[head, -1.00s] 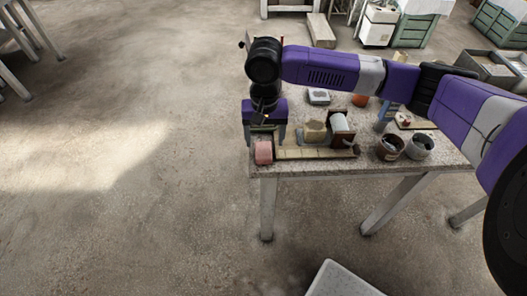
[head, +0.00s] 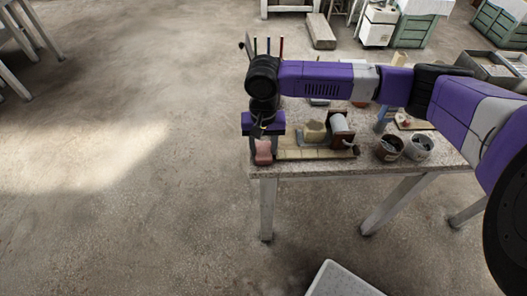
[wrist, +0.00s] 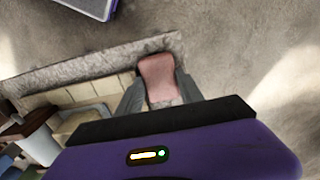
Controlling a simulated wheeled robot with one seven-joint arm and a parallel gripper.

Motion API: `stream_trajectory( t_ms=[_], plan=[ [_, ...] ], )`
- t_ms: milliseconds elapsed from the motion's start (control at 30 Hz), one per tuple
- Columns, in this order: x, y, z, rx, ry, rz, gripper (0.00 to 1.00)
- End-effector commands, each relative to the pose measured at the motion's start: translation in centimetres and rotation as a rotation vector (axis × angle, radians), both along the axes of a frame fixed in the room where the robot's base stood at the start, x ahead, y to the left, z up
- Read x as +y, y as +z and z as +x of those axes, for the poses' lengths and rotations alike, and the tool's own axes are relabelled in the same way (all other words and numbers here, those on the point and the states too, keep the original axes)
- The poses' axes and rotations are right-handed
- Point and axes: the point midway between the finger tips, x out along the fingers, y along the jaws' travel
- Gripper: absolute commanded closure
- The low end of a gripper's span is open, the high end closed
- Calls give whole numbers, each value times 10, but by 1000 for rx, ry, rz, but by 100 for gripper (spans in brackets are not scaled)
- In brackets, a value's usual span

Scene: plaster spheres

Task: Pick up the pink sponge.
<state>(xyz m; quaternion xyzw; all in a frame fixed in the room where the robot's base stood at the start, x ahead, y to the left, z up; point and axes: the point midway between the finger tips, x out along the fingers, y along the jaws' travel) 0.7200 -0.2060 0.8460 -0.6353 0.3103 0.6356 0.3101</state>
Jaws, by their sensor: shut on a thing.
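The pink sponge (head: 263,151) is at the near left corner of the table (head: 300,168). My gripper (head: 263,148) points down over that corner, with its fingers on either side of the sponge. In the wrist view the sponge (wrist: 158,76) sits between the two grey fingertips of my gripper (wrist: 158,92), which are shut on it. The sponge's far end sticks out past the fingers. I cannot tell whether its underside touches the tabletop.
A row of pale tiles (head: 305,153) lies right of the sponge. A dark holder with a white roll (head: 339,122) stands behind it. Two pots (head: 390,147) (head: 420,146) stand farther right. The floor left of the table (head: 120,180) is clear.

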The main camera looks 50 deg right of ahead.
Motion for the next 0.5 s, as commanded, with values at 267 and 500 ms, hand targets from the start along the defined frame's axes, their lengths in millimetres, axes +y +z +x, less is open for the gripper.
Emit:
stream_trajectory(
  t_ms=[267,500],
  plan=[
    [0,7,1,-2,0,0,93],
    [0,41,1,-4,1,0,93]
  ],
)
